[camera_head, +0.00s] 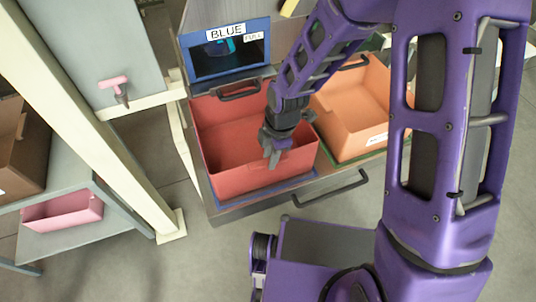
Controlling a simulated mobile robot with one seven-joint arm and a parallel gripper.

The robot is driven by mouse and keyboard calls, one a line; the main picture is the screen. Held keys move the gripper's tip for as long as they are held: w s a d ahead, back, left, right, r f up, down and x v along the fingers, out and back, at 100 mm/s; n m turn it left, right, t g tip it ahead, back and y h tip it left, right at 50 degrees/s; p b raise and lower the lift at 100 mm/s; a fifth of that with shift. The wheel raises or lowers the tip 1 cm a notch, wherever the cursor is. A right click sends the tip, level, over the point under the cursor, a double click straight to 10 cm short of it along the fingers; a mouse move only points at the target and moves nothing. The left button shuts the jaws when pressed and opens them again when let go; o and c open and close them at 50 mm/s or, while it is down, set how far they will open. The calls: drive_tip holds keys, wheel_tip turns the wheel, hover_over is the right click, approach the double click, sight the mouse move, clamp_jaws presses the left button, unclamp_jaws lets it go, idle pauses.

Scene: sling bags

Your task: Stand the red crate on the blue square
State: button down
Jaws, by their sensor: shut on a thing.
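The red crate (224,171) is upright at the cart's left side, with a dark handle on its back wall. A blue edge (276,193) shows along the crate's front bottom and front right corner; the crate hides the rest of the blue square. Whether the crate touches it or hangs just above, I cannot tell. My gripper (272,154) reaches down at the crate's right side and is shut on the crate; the exact grip point is unclear.
An orange crate (345,117) stands close on the right. A sign reading BLUE (226,32) is on a panel behind. A cream post (100,120) rises at left, beside a shelf with a pink crate (62,212) and a brown crate (20,145). The cart has a front handle (332,190).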

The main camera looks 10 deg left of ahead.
drive_tip(key=c, duration=0.6)
unclamp_jaws()
drive_tip(key=shift+r, duration=0.1)
drive_tip(key=r+p, duration=0.1)
drive_tip(key=r, duration=0.3)
drive_tip(key=d+r+p, duration=0.1)
drive_tip(key=r, duration=0.2)
drive_tip(key=r+p, duration=0.1)
drive_tip(key=r, duration=0.3)
drive_tip(key=shift+d+r, duration=0.35)
drive_tip(key=shift+d, duration=0.05)
